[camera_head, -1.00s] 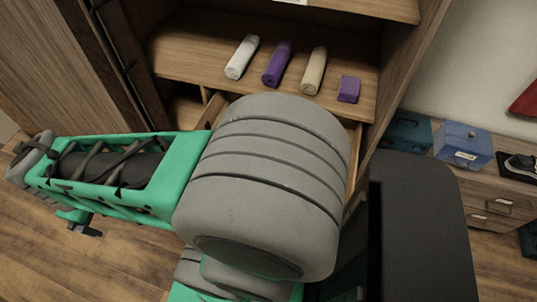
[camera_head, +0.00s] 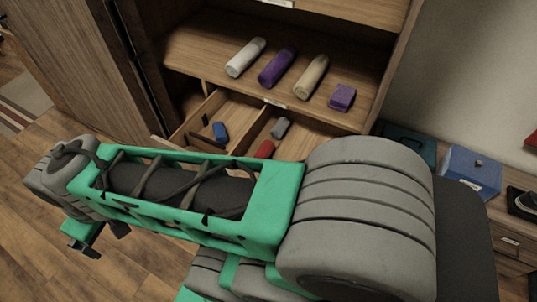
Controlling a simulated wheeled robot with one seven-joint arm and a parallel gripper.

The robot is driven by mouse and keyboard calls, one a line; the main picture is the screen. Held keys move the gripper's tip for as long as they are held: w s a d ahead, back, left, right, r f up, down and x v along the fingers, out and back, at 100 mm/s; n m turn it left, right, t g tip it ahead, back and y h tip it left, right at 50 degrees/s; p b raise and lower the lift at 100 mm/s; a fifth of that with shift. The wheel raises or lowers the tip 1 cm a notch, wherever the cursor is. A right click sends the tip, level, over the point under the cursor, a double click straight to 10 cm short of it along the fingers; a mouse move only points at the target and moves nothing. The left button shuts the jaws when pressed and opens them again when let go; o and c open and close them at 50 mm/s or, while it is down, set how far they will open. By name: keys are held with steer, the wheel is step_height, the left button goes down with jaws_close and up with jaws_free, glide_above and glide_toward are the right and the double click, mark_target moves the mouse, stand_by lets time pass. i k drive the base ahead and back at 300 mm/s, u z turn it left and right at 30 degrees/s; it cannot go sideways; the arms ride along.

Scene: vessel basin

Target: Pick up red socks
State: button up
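The red socks (camera_head: 265,149) look like a small red roll in the open drawer (camera_head: 250,130) below the wardrobe shelf. They lie in the right compartment, and my arm covers the drawer's near part and may hide some of them. My gripper (camera_head: 100,238) is at the lower left, over the floor and well away from the drawer. It is small and dark, and its finger opening cannot be made out. I see nothing held in it.
A blue roll (camera_head: 220,132) lies in the drawer's left compartment, and a grey roll (camera_head: 281,127) lies near the red one. The shelf above holds white (camera_head: 246,57), purple (camera_head: 277,67) and beige (camera_head: 311,75) rolls and a purple block (camera_head: 342,97). A blue box (camera_head: 470,171) stands at right.

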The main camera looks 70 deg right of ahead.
mark_target(266, 150)
steer(key=u, duration=0.65)
steer(key=i, duration=1.2)
steer(key=z, duration=4.25)
